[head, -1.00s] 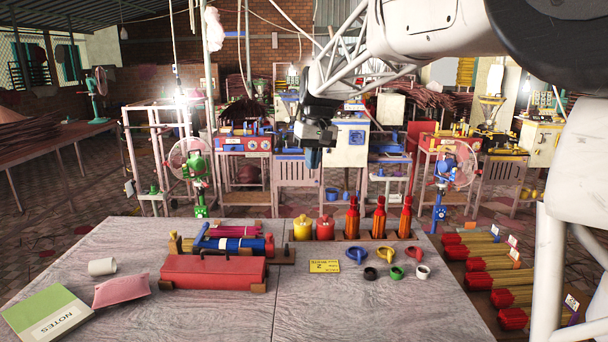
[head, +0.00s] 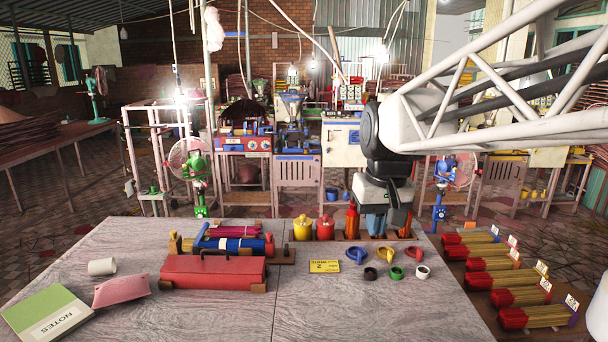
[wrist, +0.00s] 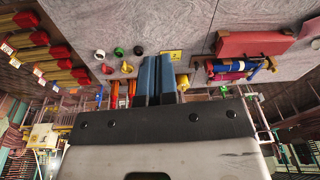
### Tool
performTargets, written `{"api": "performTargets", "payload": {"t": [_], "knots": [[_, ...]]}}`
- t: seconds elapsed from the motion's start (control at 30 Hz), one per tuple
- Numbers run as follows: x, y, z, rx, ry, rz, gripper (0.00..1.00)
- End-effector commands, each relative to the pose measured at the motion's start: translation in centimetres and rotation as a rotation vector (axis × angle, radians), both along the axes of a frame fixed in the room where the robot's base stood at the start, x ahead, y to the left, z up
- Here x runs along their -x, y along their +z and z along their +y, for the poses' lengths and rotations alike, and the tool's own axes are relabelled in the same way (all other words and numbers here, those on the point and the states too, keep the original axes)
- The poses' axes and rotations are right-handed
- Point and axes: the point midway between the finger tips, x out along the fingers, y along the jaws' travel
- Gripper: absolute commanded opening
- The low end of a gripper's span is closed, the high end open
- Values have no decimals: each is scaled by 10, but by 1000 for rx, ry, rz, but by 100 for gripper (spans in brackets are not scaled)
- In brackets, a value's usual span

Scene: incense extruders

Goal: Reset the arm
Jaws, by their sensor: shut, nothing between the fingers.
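My gripper (head: 376,225) is above the far right part of the grey table (head: 350,310), in front of the orange bottles (head: 352,220) as the head view sees it, and hides part of them. In the wrist view its blue fingers (wrist: 157,75) are together, with nothing between them. The fingers point down toward the table's far edge, beside the orange bottles (wrist: 115,92).
Colored rings (head: 384,253) and a yellow card (head: 325,266) lie near the gripper. Yellow and red pots (head: 325,228), a red box (head: 213,271) and a blue extruder (head: 235,244) stand left. Incense bundles (head: 510,277) lie right.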

Motion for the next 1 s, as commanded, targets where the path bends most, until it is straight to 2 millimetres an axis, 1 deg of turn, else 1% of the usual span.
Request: {"api": "performTargets", "payload": {"t": [0.03, 0.1, 0.37, 0.6, 0.7, 0.8, 0.9, 1.0], "knots": [[14, -5, -4, 2, -10, -7, 0], [30, -12, -10, 5, -24, -15, 0], [92, -42, -28, 17, -75, -47, 0], [147, -76, -42, 27, -121, -76, 0], [167, -89, -46, 31, -138, -87, 0], [182, -100, -50, 33, -152, -95, 0], [192, -108, -52, 35, -159, -101, 0], [197, -112, -52, 36, -164, -103, 0]]}}
